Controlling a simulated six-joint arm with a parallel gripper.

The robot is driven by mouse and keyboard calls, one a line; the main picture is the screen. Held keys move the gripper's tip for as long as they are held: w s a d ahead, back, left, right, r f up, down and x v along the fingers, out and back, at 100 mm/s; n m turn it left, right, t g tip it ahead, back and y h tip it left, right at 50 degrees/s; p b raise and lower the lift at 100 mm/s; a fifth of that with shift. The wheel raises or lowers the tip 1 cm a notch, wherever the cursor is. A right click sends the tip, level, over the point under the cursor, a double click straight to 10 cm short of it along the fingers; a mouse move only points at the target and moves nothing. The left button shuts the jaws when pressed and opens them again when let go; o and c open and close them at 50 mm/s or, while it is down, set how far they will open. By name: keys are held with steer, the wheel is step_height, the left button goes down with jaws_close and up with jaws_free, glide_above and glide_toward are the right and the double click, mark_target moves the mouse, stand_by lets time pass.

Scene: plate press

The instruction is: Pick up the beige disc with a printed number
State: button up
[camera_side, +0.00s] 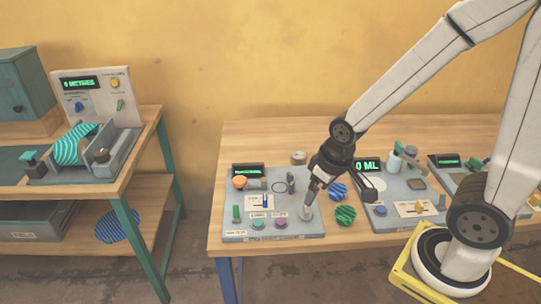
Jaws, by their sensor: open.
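A small beige-brown round piece (298,158) stands at the back of the right table, behind the left grey panel. It is the closest match to the beige disc, but it is too small here to read any number. My gripper (311,198) points down over the right side of that panel, in front of the round piece and apart from it. Its jaws are open, and I see nothing held between them. A pale upright piece (307,213) is just below the fingertips; I cannot tell whether they touch.
A blue striped ball (338,191) and a green striped one (345,215) lie right of the left panel (236,225), which has knobs and an orange ball (239,182). More panels (400,205) stand to the right. Bare wood (260,135) lies along the back.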

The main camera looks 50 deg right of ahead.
mark_target(301, 155)
steer(key=shift+w, duration=0.1)
